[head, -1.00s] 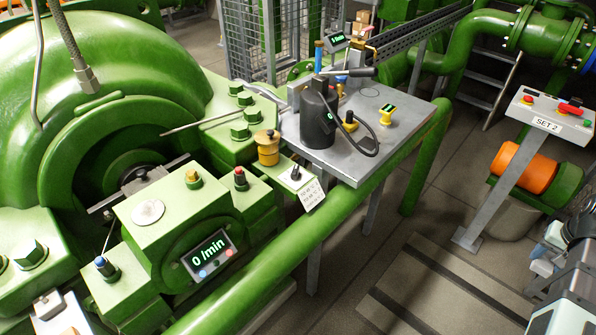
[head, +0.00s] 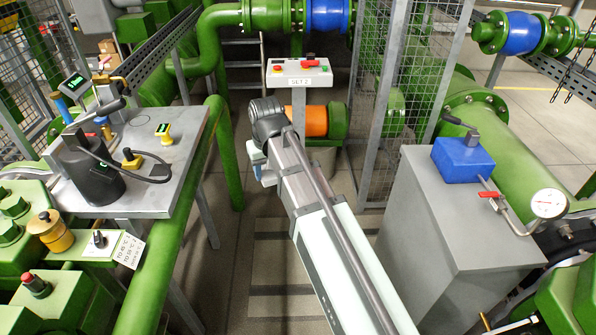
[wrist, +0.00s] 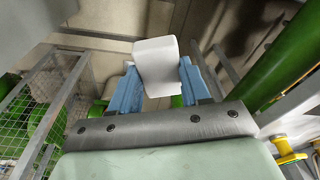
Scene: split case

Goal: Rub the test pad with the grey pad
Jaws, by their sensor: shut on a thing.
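My gripper shows in the wrist view (wrist: 162,82) with two blue fingers shut on a pale grey, rounded block (wrist: 157,58), which looks like the grey pad. In the head view my gripper (head: 260,163) hangs at the end of my arm, over the floor in the aisle, right of the metal table and apart from it. The held block is too small to make out well there. I cannot tell for sure which thing is the test pad; a yellow piece with a dark, green-lit face (head: 163,132) stands on the table.
The metal table (head: 150,195) holds a black cylindrical device (head: 90,170) with a cable. A control stand labelled SET 2 (head: 298,72) is behind my gripper. A grey cabinet (head: 440,230) with a blue box (head: 462,160) stands right. Green pipe (head: 165,250) runs along the table.

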